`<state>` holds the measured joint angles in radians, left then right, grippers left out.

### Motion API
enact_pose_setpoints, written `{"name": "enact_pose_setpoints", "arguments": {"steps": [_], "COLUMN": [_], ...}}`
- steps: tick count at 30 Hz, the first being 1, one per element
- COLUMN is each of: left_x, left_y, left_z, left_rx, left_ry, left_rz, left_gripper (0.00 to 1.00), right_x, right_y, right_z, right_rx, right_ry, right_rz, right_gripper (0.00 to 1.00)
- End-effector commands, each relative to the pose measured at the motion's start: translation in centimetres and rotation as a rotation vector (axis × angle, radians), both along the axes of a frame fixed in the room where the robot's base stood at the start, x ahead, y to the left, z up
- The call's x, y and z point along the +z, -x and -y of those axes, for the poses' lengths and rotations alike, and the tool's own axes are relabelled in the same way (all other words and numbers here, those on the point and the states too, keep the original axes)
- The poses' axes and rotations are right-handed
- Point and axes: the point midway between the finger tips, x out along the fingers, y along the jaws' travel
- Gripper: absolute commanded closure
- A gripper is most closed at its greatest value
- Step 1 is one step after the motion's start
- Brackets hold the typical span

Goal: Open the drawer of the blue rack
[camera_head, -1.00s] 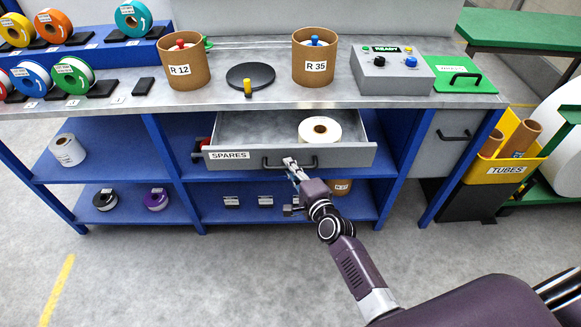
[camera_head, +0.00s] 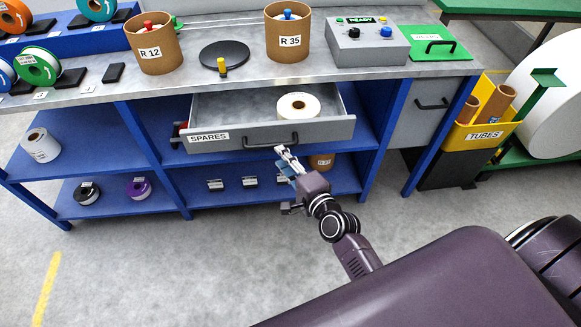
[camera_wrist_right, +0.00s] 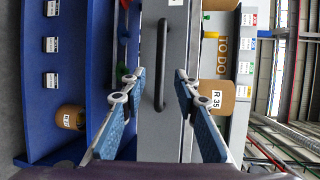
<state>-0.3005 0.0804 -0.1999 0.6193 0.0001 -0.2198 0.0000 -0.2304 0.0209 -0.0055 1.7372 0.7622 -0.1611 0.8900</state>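The grey drawer (camera_head: 225,136) labelled SPARES stands pulled out of the blue rack (camera_head: 152,152), its inside showing a white roll (camera_head: 298,106). Its dark bar handle (camera_head: 270,142) is on the front panel. It also shows upright in the right wrist view (camera_wrist_right: 160,65), between the two fingers. My right gripper (camera_head: 284,153) is just in front of and below the handle, apart from it. In the right wrist view the right gripper (camera_wrist_right: 157,78) has its blue-padded fingers spread, with nothing held. My left gripper is in neither view.
The bench top above carries cardboard tubs R 12 (camera_head: 154,46) and R 35 (camera_head: 287,36), and a grey control box (camera_head: 366,42). A yellow TUBES bin (camera_head: 482,136) stands at the right. The floor in front of the rack is open.

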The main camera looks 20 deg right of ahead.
Motion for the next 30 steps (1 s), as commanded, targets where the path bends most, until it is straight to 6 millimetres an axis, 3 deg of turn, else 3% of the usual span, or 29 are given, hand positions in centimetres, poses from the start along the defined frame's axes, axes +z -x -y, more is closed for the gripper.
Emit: {"name": "enact_pose_setpoints", "arguments": {"steps": [4, 10, 27, 30], "left_x": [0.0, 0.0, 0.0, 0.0], "left_y": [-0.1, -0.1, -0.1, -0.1], "left_z": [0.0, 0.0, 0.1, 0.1], "left_rx": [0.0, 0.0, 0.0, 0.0], "left_ry": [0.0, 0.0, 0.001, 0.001], "left_rz": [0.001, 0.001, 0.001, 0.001], "left_gripper": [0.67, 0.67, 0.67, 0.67], "right_x": [0.4, 0.7, 0.8, 0.0], "right_y": [2.5, 4.2, 4.4, 4.5], "right_z": [0.3, 0.5, 0.5, 0.5], "right_rx": [0.0, 0.0, 0.0, 0.005], "right_ry": [0.001, 0.0, 0.0, 0.016], "right_rz": [-0.002, 0.0, 0.0, -0.013], "right_gripper": [0.71, 0.71, 0.71, 0.71]}}
